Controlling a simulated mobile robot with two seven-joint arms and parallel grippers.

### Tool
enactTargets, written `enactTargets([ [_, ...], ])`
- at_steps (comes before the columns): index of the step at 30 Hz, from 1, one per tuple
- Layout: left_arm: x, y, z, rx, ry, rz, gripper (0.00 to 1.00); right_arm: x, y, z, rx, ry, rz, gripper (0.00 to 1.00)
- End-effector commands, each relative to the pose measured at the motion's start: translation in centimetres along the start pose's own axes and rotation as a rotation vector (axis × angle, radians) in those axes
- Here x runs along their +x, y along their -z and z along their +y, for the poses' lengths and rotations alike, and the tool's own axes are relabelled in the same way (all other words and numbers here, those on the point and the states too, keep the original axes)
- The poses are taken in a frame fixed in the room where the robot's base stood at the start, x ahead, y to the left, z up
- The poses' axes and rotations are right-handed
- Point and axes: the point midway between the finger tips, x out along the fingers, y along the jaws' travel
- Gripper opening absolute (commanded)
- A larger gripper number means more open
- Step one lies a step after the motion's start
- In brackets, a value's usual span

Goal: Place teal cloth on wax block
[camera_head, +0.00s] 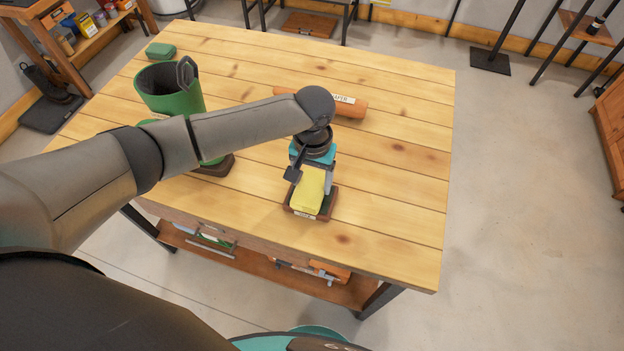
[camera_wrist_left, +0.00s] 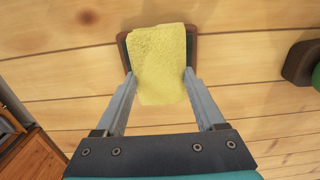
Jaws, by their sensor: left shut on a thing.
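My left gripper (camera_head: 312,186) is shut on a yellow, rough-textured cloth-like piece (camera_head: 309,189). The same yellow piece (camera_wrist_left: 160,62) sits between both fingers in the left wrist view. Under or just behind it is a small brown-rimmed tray (camera_head: 326,212) with a dark inside and a label at its front. I cannot tell whether the yellow piece touches the tray. A small teal-green folded piece (camera_head: 161,51), which may be the teal cloth, lies at the table's far left corner, away from my gripper. I cannot pick out a wax block for certain. My right gripper is not in view.
The wooden table (camera_head: 400,190) is clear on its right side. A green boot-like holder (camera_head: 170,92) stands at the left, with a brown base (camera_head: 217,168) near it. An orange labelled roll (camera_head: 349,107) lies behind my wrist. A lower shelf (camera_head: 338,289) holds tools.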

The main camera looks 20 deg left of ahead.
Motion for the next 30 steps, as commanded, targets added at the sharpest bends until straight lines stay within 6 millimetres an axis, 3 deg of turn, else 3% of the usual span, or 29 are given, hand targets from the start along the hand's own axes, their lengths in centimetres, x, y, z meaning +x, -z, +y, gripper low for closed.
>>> enactTargets([
  [3, 0.0, 0.0, 0.0, 0.001, 0.000, 0.000, 0.27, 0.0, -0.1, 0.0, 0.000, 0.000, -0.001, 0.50],
  [4, 0.0, 0.0, 0.0, 0.001, 0.000, 0.000, 0.72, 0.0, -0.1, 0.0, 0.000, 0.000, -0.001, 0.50],
  [11, 0.0, -0.1, 0.0, 0.000, 0.000, -0.001, 0.98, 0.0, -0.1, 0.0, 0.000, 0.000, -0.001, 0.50],
  [22, -0.9, 0.0, 0.0, 0.001, 0.000, 0.000, 1.00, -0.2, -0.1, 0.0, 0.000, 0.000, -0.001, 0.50],
  [30, -6.3, 0.1, 0.1, 0.001, -0.002, 0.004, 1.00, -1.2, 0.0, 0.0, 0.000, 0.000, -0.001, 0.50],
])
